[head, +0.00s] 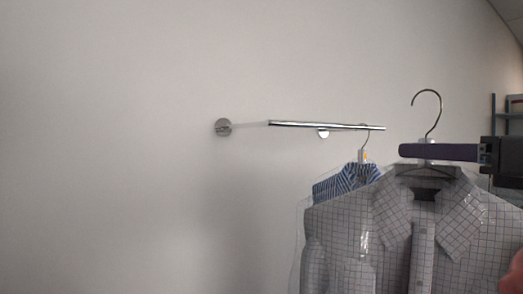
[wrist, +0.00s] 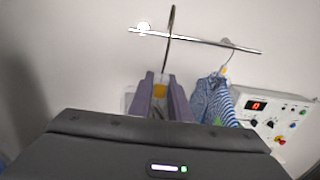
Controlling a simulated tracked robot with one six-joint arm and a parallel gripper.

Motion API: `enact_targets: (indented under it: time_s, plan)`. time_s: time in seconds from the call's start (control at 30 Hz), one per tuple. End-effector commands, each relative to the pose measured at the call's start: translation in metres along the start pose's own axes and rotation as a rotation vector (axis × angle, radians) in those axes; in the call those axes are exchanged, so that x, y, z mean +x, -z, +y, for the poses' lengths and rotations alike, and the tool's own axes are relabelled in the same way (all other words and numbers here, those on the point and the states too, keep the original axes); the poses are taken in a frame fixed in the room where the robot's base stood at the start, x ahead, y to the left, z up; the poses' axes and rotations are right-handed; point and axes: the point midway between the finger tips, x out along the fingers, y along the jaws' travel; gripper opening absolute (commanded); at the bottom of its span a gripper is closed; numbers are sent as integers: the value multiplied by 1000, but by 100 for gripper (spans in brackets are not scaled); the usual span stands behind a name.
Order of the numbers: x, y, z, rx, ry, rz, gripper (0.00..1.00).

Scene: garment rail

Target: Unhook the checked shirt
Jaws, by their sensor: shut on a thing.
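The checked shirt (head: 345,232), pale with a fine grid and in a clear cover, hangs at the right front of the head view. Its wire hanger hook (head: 427,92) stands upright, clear of the rail's right end and nearer to me. My gripper (head: 412,151) reaches in from the right and is shut on the hanger's neck, just below the hook. In the wrist view, the fingers (wrist: 161,98) flank the neck with its orange part, and the hook (wrist: 171,40) rises across the rail in the picture. The shirt itself is hidden there.
The chrome rail (head: 310,125) is fixed to the grey wall. A blue striped shirt (head: 342,184) hangs from it, partly behind the checked one. A white control box (wrist: 276,122) with a red display shows in the wrist view. The left side is clear.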

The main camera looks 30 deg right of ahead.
Motion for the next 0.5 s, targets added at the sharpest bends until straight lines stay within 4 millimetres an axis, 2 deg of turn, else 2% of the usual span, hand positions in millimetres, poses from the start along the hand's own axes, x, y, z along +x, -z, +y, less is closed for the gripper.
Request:
enact_targets:
  time_s: [0.5]
  plan:
    - [-37, 0, -1, -1, 3, -1, 0]
